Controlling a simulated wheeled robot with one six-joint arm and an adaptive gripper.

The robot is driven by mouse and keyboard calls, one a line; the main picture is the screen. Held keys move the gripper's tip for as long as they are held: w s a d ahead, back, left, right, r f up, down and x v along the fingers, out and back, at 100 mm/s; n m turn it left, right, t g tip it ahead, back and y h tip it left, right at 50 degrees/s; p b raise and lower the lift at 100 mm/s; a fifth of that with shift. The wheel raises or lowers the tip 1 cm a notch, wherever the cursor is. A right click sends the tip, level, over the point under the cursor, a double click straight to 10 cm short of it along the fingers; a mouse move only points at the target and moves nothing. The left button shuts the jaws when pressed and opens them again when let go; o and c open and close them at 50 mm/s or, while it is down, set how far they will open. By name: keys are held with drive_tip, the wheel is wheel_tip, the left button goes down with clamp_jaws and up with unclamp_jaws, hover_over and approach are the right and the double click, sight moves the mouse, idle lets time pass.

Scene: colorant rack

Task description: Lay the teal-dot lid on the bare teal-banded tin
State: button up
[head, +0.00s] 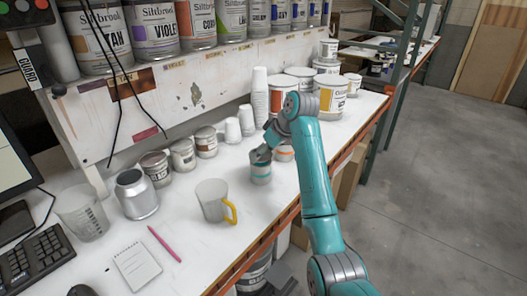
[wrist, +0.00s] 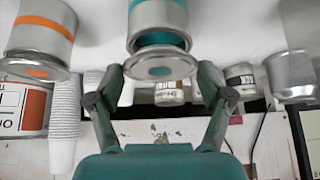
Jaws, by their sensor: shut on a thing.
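The teal-banded tin (wrist: 158,14) is at the top centre of the wrist view, its mouth facing down the picture and teal colour showing inside. The teal-dot lid (wrist: 160,58) is at the mouth, between the fingertips of my gripper (wrist: 160,80). A gap shows between lid and rim on the upper side; I cannot tell whether they touch. My gripper is shut on the lid. In the head view the teal-banded tin (head: 261,177) stands on the white bench with my gripper (head: 261,156) right over its top, hiding the lid.
An orange-banded tin (wrist: 40,28) with an orange-dot lid stands close beside the teal one. A mug with a yellow handle (head: 213,200), small tins (head: 182,155), a metal can (head: 136,195) and stacked cups (head: 260,95) stand around. Bare bench lies between the mug and teal tin.

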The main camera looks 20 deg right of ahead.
drive_tip(key=shift+f, duration=0.65)
drive_tip(key=o, duration=0.8)
